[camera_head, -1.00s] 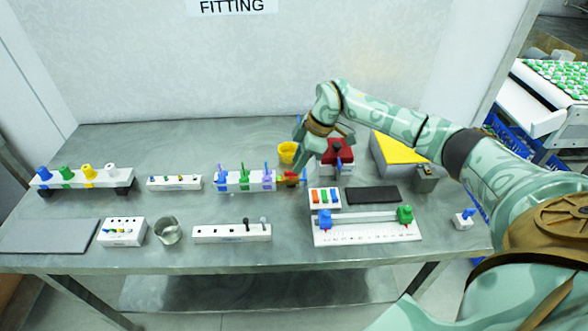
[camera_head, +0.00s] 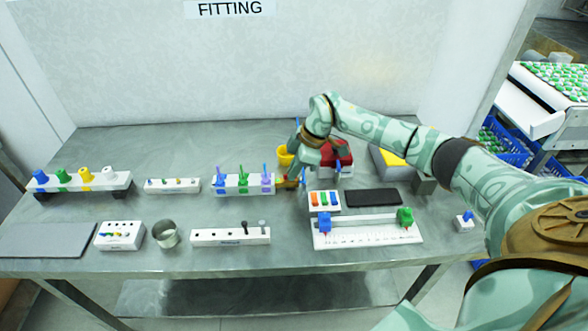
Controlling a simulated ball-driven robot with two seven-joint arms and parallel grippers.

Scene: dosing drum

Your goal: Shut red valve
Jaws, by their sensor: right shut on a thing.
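A white valve block (camera_head: 243,189) stands at the middle of the table with blue (camera_head: 220,184), green (camera_head: 243,182) and purple (camera_head: 266,181) valves in a row. The red valve (camera_head: 283,184) is at its right end and is mostly hidden by my right gripper. My right gripper (camera_head: 291,179) comes down from above right and is shut on the red valve. The angle of the valve's handle cannot be made out. My left gripper is not in view.
A yellow cup (camera_head: 284,157) and a red box (camera_head: 337,160) stand close behind my right gripper. A white slide rail (camera_head: 366,234) and a small block with coloured bars (camera_head: 325,201) lie in front right. A metal cup (camera_head: 165,235) stands front left.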

